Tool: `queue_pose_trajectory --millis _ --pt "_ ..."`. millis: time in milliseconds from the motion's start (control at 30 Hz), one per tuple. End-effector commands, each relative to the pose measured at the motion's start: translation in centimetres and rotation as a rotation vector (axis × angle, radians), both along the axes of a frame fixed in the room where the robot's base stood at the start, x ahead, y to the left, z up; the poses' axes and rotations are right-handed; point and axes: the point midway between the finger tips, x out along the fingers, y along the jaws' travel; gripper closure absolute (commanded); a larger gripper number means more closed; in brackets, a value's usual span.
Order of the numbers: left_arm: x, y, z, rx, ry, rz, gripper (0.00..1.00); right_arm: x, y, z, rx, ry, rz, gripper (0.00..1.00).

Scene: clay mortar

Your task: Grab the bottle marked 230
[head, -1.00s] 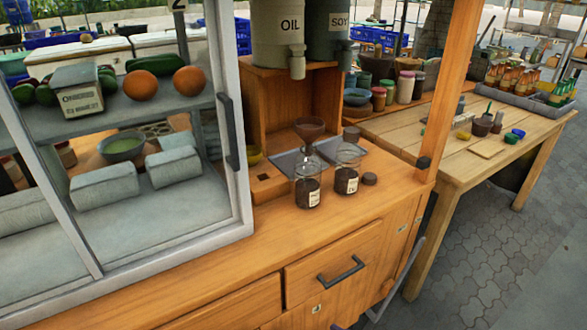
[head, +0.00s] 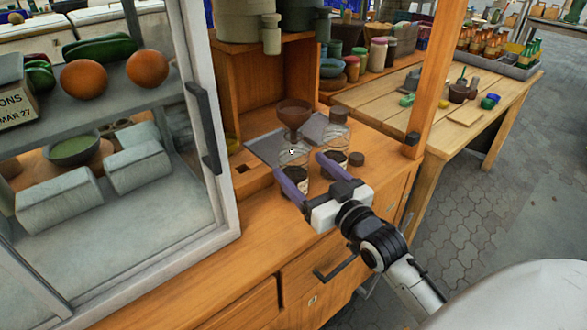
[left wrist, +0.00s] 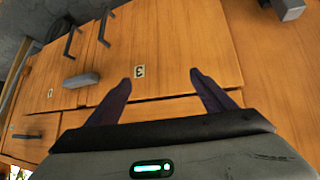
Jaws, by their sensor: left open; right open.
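Two small glass bottles with dark contents and pale labels stand on the wooden counter in the head view. The left bottle (head: 293,157) stands behind and between the fingertips of my right gripper (head: 299,165). The right bottle (head: 337,134) stands just beyond that gripper's right finger. The gripper and its fingers partly hide both bottles and their labels, so I cannot read which is marked 230. My right gripper is open, and I cannot tell whether it touches glass. My left gripper (left wrist: 160,78) is open and empty, in front of the cabinet drawers in the left wrist view.
A brown funnel (head: 294,111) stands just behind the left bottle, near a grey tray (head: 262,149). A dark round cap (head: 357,159) lies right of the bottles. The glass display case (head: 215,205) bounds the left, and a wooden post (head: 433,80) rises right.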

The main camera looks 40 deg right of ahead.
Motion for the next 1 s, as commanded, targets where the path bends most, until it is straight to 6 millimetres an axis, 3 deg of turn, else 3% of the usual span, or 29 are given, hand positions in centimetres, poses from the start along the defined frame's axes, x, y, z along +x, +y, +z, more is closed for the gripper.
queue_pose_trajectory --millis 267,567,867,1000 --pt "0.1 0.0 0.2 -0.001 -0.002 0.001 0.24 3.9 -0.4 -0.5 -0.001 -0.002 0.001 0.25" --pt "0.6 0.0 0.4 -0.001 -0.011 0.001 0.24 4.4 -0.4 -0.6 -0.001 0.000 0.001 0.25" --pt "0.6 0.0 0.4 0.000 -0.012 0.002 0.24 4.3 -0.4 -0.6 -0.001 0.000 0.001 0.75" --pt "0.6 0.0 0.4 0.000 -0.012 0.002 0.24 4.3 -0.4 -0.4 -0.001 -0.004 0.001 0.75"
